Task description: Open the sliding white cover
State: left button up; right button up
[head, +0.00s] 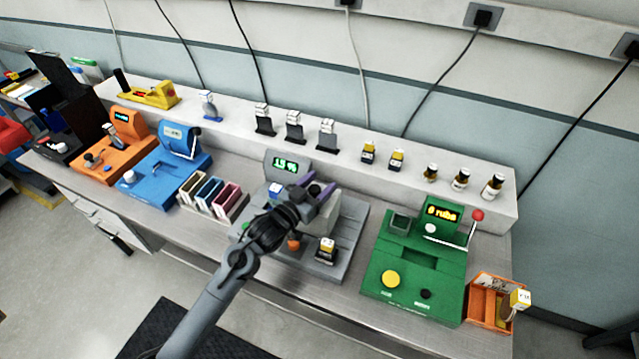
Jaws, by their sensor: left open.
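The grey machine (340,262) stands mid-bench with a lit green display (286,165). A pale block (324,222) on it, just under my gripper, looks like the white cover, though I cannot be sure. My left gripper (319,187) reaches over the machine from the front. Its two purple fingers are apart and point toward the back right, with nothing visible between them. I cannot tell whether they touch the pale block. My wrist hides the machine's middle and part of the block. My right gripper is not in view.
A green machine (414,270) with a red-knobbed lever stands to the right, beside an orange bin (489,300). A rack of coloured slots (211,193) and a blue machine (165,178) stand to the left. Small bottles and modules line the white back ledge (345,147).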

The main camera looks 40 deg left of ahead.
pick_arm(q)
jog(key=s, duration=0.9)
jog(key=shift+a, duration=0.2)
jog(key=shift+s, duration=0.65)
